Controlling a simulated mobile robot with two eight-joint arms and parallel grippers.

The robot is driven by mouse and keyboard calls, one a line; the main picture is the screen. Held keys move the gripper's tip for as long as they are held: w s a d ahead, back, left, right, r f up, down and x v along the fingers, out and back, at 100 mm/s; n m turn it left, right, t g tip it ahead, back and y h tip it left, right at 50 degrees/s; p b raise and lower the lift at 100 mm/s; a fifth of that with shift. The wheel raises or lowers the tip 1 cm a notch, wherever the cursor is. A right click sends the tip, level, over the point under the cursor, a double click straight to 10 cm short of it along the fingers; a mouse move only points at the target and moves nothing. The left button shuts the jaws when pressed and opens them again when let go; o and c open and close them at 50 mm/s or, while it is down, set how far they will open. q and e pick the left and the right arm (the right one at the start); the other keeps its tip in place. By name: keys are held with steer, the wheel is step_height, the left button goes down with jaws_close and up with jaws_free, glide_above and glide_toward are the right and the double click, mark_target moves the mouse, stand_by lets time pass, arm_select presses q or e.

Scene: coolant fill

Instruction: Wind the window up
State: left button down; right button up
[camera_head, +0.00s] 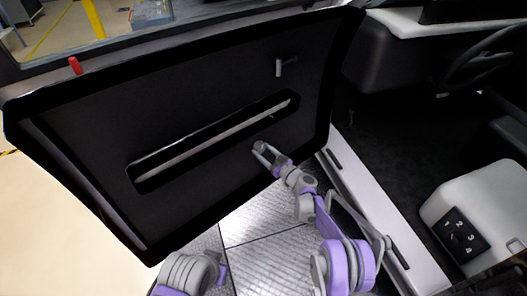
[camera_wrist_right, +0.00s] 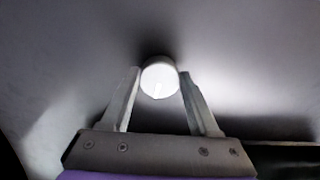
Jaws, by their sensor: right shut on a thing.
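The open car door (camera_head: 200,110) shows its dark inner panel across the left of the head view. My right gripper (camera_head: 262,150) is at the panel, just below the right part of the long slot. In the right wrist view my right gripper (camera_wrist_right: 158,85) is shut on a round white knob (camera_wrist_right: 159,80), its fingers on either side. The crank behind the knob is hidden. I cannot make out how high the window glass stands. Only a link of my left arm shows at the bottom; its gripper is out of view.
A pull handle (camera_head: 285,66) sticks out at the panel's upper right, and a red tab (camera_head: 75,66) stands on the door's top edge.

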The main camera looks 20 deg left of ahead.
steer(key=shift+n, duration=0.8)
steer(key=o, duration=1.4)
steer(key=shift+d, duration=0.1)
steer(key=p+v, duration=0.1)
steer(key=v, duration=0.9)
steer(key=shift+s+d+p, duration=0.25)
steer(key=shift+p, duration=0.1)
